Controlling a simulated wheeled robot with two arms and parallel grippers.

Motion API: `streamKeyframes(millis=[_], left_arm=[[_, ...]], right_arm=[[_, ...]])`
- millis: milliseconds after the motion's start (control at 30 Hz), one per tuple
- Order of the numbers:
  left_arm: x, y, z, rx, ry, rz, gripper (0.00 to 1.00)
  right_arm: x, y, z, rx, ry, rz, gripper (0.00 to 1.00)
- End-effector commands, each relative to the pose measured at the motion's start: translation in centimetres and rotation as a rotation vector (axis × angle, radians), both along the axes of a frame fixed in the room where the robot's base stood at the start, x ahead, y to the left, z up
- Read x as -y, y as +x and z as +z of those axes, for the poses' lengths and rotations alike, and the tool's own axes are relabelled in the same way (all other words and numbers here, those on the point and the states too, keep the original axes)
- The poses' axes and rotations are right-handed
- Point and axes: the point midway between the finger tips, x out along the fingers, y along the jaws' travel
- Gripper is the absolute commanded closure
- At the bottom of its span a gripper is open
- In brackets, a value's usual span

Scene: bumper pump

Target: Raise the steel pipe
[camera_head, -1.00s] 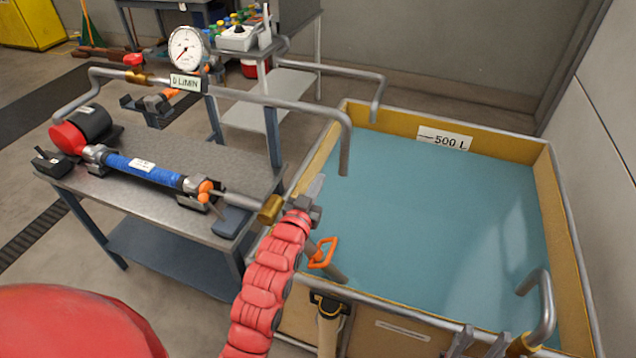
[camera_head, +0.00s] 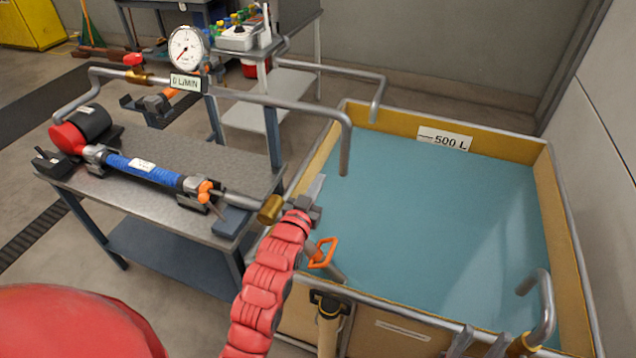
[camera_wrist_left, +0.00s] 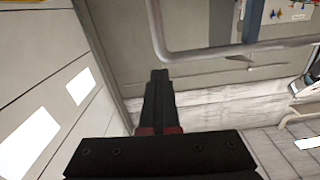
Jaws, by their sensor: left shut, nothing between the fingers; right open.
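A bent steel pipe (camera_head: 278,101) runs from the gauge over the tank's back left corner, and its end turns down above the water. A lower steel pipe with a brass collar (camera_head: 268,209) leaves the pump toward the tank. A short steel pipe (camera_head: 331,272) with an orange handle (camera_head: 322,253) slants at the tank's left edge. I cannot tell which pipe the task means. My left gripper (camera_head: 318,187) is shut and empty beside the collar, and its tips point up. It is also seen in the left wrist view (camera_wrist_left: 160,75), below a bent pipe (camera_wrist_left: 205,52). My right gripper (camera_head: 482,345) is open at the bottom edge.
The water tank (camera_head: 556,205) has a yellow rim and a 500 L sign (camera_head: 444,139). A curved pipe (camera_head: 545,300) stands at its front right, close to my right gripper. The blue pump (camera_head: 140,169) lies on a grey bench (camera_head: 225,155). A flow gauge (camera_head: 186,48) stands behind it.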

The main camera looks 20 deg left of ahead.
Motion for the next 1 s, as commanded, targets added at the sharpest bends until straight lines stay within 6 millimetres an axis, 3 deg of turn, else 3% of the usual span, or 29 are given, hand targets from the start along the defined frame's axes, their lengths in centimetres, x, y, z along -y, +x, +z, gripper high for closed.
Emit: streamKeyframes(millis=[33,300,700,867,1000], left_arm=[[0.0,0.0,0.0,0.0,0.0,0.0,0.99],[0.0,0.0,0.0,0.0,0.0,0.0,0.52],[-0.1,-0.7,-0.1,0.0,0.0,0.001,0.52],[-0.1,-3.1,-0.3,-0.001,0.001,0.001,0.52],[-0.3,-6.5,-0.4,-0.003,0.001,0.002,0.52]], right_arm=[[0.0,0.0,0.0,0.0,0.0,0.0,0.5],[0.0,0.0,0.0,0.0,0.0,0.0,0.5],[0.0,0.0,-0.2,0.0,0.0,0.0,0.5],[0.0,0.0,-0.8,0.0,0.0,0.0,0.5],[0.0,0.0,-1.5,0.0,0.0,0.0,0.5]])
